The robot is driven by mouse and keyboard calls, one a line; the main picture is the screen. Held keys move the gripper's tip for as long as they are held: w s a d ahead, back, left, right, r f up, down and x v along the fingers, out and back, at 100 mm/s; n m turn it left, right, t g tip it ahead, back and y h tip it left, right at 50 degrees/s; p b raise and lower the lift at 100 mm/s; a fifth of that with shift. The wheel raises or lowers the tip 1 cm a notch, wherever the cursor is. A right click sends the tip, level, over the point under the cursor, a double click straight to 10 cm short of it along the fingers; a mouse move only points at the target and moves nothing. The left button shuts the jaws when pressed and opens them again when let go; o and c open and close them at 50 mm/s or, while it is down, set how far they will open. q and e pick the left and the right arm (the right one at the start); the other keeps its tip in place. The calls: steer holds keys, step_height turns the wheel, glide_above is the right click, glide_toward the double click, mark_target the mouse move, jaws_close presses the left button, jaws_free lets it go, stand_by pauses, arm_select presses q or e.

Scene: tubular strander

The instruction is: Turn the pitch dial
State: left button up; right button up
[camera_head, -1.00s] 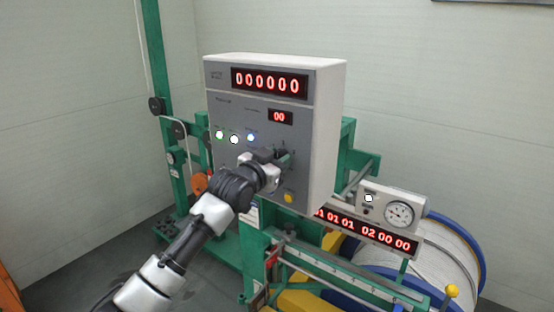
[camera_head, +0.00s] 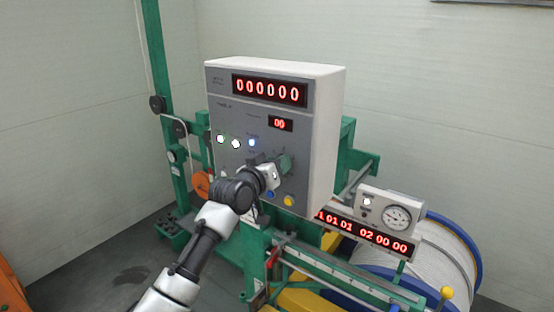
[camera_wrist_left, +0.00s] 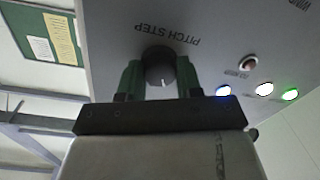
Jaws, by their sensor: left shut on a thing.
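The pitch dial is a round dark knob (camera_wrist_left: 160,66) with a white pointer mark, under an upside-down "PITCH STEP" label in the left wrist view. My left gripper (camera_wrist_left: 158,78) has its two green fingers on either side of the knob and is shut on it. In the head view my left gripper (camera_head: 272,164) is against the front of the grey control box (camera_head: 230,100), and the knob is mostly hidden behind it. My right gripper is not in view.
Lit buttons (camera_head: 236,143) sit left of the gripper, and a yellow button (camera_head: 288,200) sits below it. The box's upper display (camera_head: 269,90) reads 000000 and the smaller one (camera_head: 280,124) reads 00. A gauge (camera_head: 397,217) and a cable drum stand to the right.

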arm_select(q)
steer(key=n+p, duration=0.2)
steer(key=n, duration=0.3)
steer(key=shift+n, duration=0.3)
stand_by(0.4)
steer(key=o, duration=0.9)
steer(key=shift+b+v, duration=1.35)
steer(key=shift+v, duration=4.05)
steer(key=shift+w+a+r, duration=0.1)
